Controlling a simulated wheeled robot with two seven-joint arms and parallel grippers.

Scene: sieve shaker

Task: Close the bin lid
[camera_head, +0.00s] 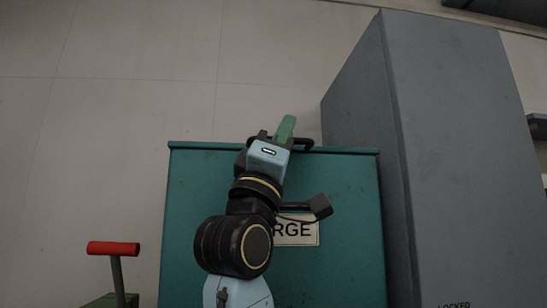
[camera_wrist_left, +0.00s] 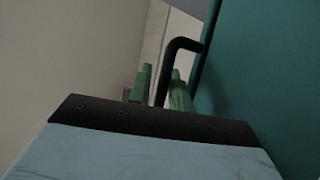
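The teal bin (camera_head: 340,240) fills the lower middle of the head view, with a pale label ending in "RGE" partly hidden by my arm. A thin teal edge (camera_head: 215,145) runs along its top; I cannot tell whether this is the lid or how far the lid stands open. A black bent handle (camera_head: 306,142) shows at that top edge, and in the left wrist view (camera_wrist_left: 185,43). My left gripper (camera_head: 284,128) is at the handle. Its green fingers (camera_wrist_left: 162,88) stand apart, one on each side of the bar, with a narrow gap visible. My right gripper is out of view.
A tall grey cabinet (camera_head: 460,150) stands close on the bin's right. A red-topped lever (camera_head: 113,248) on a green base stands at the lower left. A pale wall (camera_head: 100,120) is behind, and the space left of the bin's upper part looks clear.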

